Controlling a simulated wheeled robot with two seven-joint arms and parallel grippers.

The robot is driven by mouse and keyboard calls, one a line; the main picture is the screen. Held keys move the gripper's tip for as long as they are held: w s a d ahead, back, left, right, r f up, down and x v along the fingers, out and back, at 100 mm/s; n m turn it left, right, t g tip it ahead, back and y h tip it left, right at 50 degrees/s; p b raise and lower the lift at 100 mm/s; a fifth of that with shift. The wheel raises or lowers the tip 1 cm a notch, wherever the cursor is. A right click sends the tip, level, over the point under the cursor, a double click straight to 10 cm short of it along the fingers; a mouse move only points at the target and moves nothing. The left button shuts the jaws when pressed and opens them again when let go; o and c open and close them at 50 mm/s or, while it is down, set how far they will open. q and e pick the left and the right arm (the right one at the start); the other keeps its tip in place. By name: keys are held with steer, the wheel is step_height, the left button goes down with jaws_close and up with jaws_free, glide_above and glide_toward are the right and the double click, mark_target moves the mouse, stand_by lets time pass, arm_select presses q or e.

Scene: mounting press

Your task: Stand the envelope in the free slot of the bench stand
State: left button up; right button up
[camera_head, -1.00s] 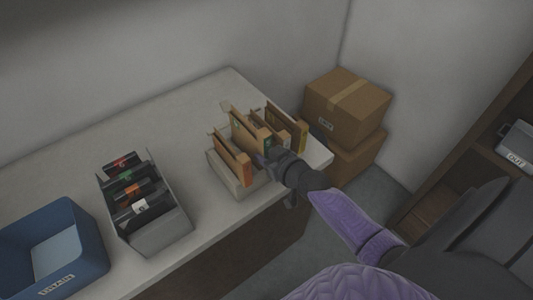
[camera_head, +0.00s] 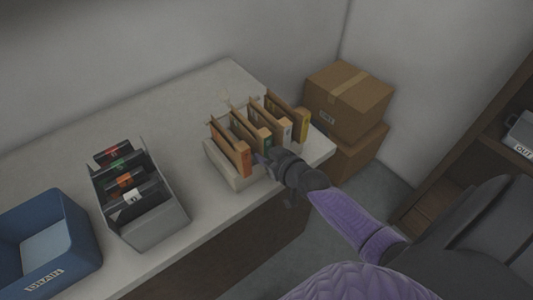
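The bench stand (camera_head: 222,170) is a pale slotted holder near the right end of the bench. Several tan envelopes stand upright in it, side by side. The leftmost has an orange edge (camera_head: 246,163); the envelope with a green mark (camera_head: 250,133) is just right of it. Two more stand further right, the last with a yellow edge (camera_head: 303,125). My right gripper (camera_head: 264,158) is at the front of the stand, by the near edge of the green-marked envelope. Its fingers are small and dark, so I cannot tell whether they grip it. My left gripper is out of view.
A grey holder with dark packets (camera_head: 160,228) stands on the bench to the left. A blue bin labelled DRAIN (camera_head: 75,265) is at the far left. Cardboard boxes (camera_head: 345,100) are stacked beyond the bench's right end. Bare bench (camera_head: 170,140) lies between and behind the holders.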

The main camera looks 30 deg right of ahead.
steer(key=o, duration=0.5)
steer(key=p+v, duration=0.3)
steer(key=v, duration=0.6)
steer(key=shift+s+r, duration=0.25)
steer(key=shift+s, duration=0.15)
